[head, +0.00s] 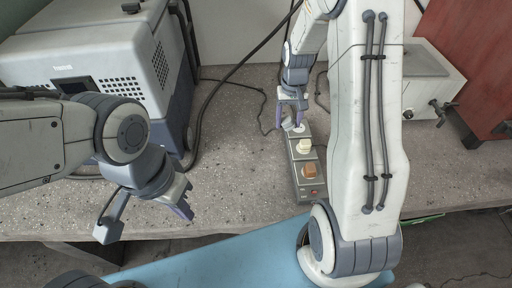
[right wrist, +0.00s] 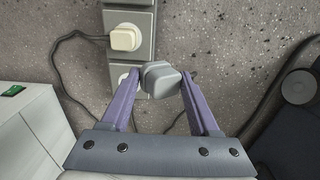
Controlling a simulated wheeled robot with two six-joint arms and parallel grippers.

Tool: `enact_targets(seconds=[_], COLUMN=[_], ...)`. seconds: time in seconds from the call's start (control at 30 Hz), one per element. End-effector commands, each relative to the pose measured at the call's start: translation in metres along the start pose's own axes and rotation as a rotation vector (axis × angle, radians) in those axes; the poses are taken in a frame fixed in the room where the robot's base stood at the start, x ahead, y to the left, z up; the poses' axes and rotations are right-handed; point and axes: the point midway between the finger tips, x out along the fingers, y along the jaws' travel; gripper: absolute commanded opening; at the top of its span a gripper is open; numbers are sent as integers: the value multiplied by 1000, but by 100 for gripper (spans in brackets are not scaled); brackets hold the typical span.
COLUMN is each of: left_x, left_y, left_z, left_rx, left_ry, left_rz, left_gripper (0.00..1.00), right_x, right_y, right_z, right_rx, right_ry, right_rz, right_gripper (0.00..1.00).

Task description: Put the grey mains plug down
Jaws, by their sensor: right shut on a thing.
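My right gripper (head: 291,122) is above the far end of a grey power strip (head: 293,170). In the right wrist view its purple fingers (right wrist: 160,88) are shut on the grey mains plug (right wrist: 162,79). The plug is in front of the strip's edge in that view, beside a white socket face (right wrist: 121,76); I cannot tell whether it touches anything below. A cream plug (head: 304,146) sits in the strip and also shows in the right wrist view (right wrist: 123,38). My left gripper (head: 184,199) is over the bench's front edge, away from the strip; its opening is unclear.
A large white and grey machine (head: 90,55) stands at the left, and a white box with knobs (head: 430,85) at the right. Dark cables cross the concrete bench (head: 235,165), which is clear left of the strip.

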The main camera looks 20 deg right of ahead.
Motion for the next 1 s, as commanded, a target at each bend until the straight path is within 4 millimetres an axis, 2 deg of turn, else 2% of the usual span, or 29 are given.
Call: enact_targets(seconds=[0.03,0.2,0.5,0.7,0.87,1.0], left_x=[10,12,6,4,3,1], left_y=[-1,-1,0,0,0,0], left_z=[0,1,0,0,0,0], left_rx=[0,0,0,0,0,0], left_ry=[0,0,0,0,0,0], left_rz=[0,0,0,0,0,0], left_gripper=[0,0,0,0,0,0], right_x=[3,5,43,63,71,91], right_y=[-4,-18,-75,-104,-112,-112], right_z=[9,17,-13,-31,-35,-35], right_rx=[0,0,-2,2,3,4], right_ry=[0,-3,-5,-4,-4,-6], right_rz=[0,0,1,1,1,2], right_gripper=[0,0,0,0,0,0])
